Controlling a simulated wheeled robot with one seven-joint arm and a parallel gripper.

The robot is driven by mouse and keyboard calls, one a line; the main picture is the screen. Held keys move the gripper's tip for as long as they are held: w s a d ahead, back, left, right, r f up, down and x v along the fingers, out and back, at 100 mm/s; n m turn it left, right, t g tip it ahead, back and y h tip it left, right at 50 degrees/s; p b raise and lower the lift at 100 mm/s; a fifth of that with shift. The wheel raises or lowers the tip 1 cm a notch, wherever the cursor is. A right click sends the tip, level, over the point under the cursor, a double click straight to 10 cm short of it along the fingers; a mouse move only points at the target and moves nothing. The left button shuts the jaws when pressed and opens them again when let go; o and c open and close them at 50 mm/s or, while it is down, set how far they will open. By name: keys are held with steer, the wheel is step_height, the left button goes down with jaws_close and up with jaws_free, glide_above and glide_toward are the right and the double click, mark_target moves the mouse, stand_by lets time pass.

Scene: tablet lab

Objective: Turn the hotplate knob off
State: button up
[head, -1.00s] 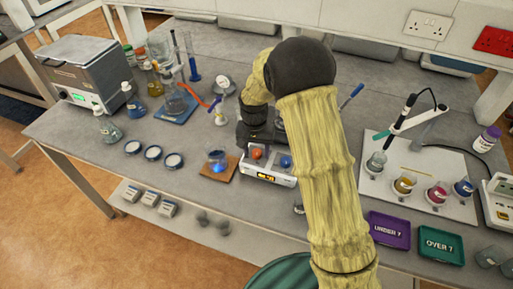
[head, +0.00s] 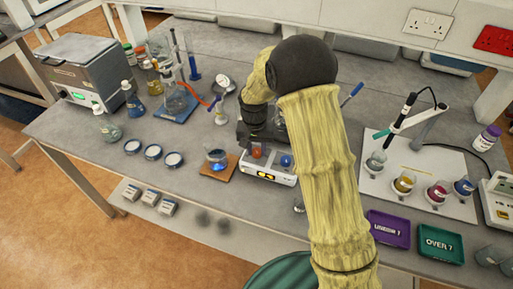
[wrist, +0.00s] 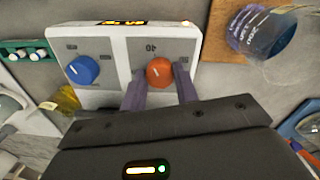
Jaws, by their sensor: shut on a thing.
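The white hotplate (head: 268,174) stands near the front edge of the bench, with a lit display on its front. It carries an orange-red knob (wrist: 160,72) and a blue knob (wrist: 83,70) on grey dial panels. Both also show in the head view, the orange-red knob (head: 257,153) at left and the blue knob (head: 286,161) at right. My gripper (wrist: 161,78) is shut on the orange-red knob, one finger on each side of it. My arm hides part of the hotplate's back in the head view.
A beaker of blue liquid (head: 216,159) stands on a brown mat (head: 222,174) close to the left of the hotplate. A purple tray (head: 389,230) and a green tray (head: 441,244) lie to the right. Several glass vessels stand farther back left.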

steer(key=n, duration=0.4)
steer(key=shift+r+n, duration=0.15)
steer(key=shift+n, duration=0.25)
steer(key=n, duration=0.3)
steer(key=shift+n+p, duration=0.3)
steer(key=shift+p, duration=0.05)
steer(key=n, duration=0.3)
steer(key=shift+n+t+p, duration=0.3)
steer(key=shift+p, duration=0.1)
steer(key=n+p, duration=0.1)
steer(key=n, duration=0.3)
steer(key=shift+r+n, duration=0.1)
steer(key=shift+n, duration=0.2)
steer(key=n+p, duration=0.2)
steer(key=n, duration=0.1)
steer(key=shift+n, duration=0.3)
steer(key=n+p, duration=0.2)
steer(key=n, duration=0.1)
steer(key=shift+w+n+y, duration=0.1)
steer(key=shift+n+y, duration=0.2)
steer(key=n+p, duration=0.2)
steer(key=n, duration=0.2)
steer(key=shift+r, duration=0.1)
steer(key=shift+n+p, duration=0.95)
steer(key=shift+n, duration=0.65)
